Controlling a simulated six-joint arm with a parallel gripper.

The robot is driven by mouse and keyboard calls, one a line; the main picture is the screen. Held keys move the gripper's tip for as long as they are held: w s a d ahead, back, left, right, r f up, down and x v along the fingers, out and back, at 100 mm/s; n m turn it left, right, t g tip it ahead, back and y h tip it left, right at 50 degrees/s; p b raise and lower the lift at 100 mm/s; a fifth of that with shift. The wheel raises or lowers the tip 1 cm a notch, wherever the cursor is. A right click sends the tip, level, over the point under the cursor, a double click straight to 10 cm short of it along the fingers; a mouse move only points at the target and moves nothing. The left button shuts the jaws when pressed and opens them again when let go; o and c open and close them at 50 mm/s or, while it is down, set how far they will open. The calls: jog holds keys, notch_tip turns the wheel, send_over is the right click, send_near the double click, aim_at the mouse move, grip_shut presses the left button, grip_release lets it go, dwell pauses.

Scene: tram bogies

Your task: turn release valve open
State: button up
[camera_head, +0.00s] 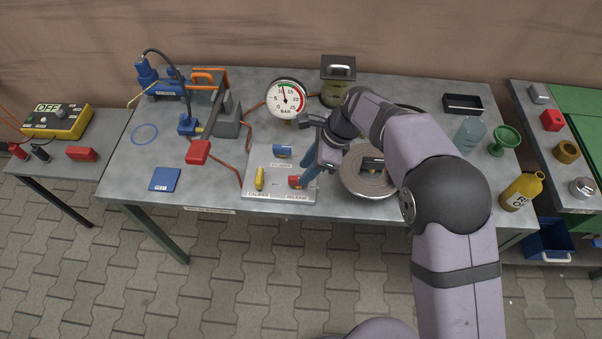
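The release valve has a red handle (295,182) at the lower right of a light grey valve plate (277,198), with the word RELEASE below it. My gripper (307,174) comes down from the upper right, its blue fingers at the right end of the red handle. I cannot tell whether the fingers touch the handle or are closed around it. A yellow handle (259,178) marked CALIPER stands on the plate's left side. A blue handle (282,152) lies at the top of the plate.
A round gauge (286,98) marked BAR stands behind the plate. A grey disc (366,184) lies right of my gripper, partly under my arm. A pump with a red handle (198,152) stands left. A blue pad (165,179) lies near the table's front edge.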

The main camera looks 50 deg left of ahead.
jog(key=shift+p+x, duration=0.3)
jog(key=shift+x, duration=1.7)
grip_shut()
